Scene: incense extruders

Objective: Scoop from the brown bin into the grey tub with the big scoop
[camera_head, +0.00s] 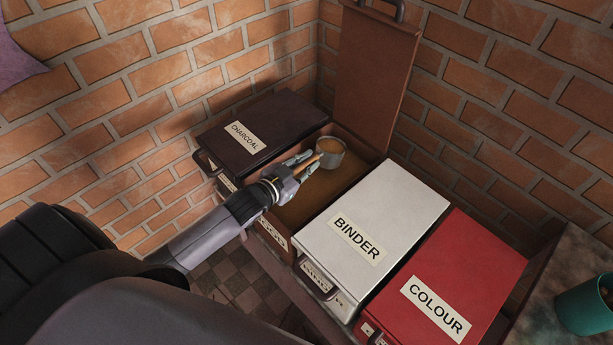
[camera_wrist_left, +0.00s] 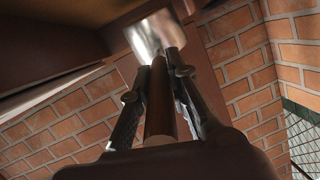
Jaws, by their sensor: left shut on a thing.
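The brown bin (camera_head: 292,214) stands between the charcoal bin and the binder bin. Its lid (camera_head: 372,75) is raised against the wall, and brown powder (camera_head: 322,193) shows inside. My left gripper (camera_head: 306,164) is over the bin's opening, shut on the wooden handle of the big scoop (camera_head: 331,146). The scoop's metal cup holds brown powder. In the left wrist view the handle (camera_wrist_left: 160,105) lies between the two fingers, and the metal cup (camera_wrist_left: 156,36) is beyond them. My right gripper is not in view. The grey tub is not in view.
The closed charcoal bin (camera_head: 285,113) is left of the brown bin. The closed white binder bin (camera_head: 395,205) and red colour bin (camera_head: 480,265) are to its right. A teal cup (camera_head: 585,305) stands on a stone surface at far right. Brick walls close off the back.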

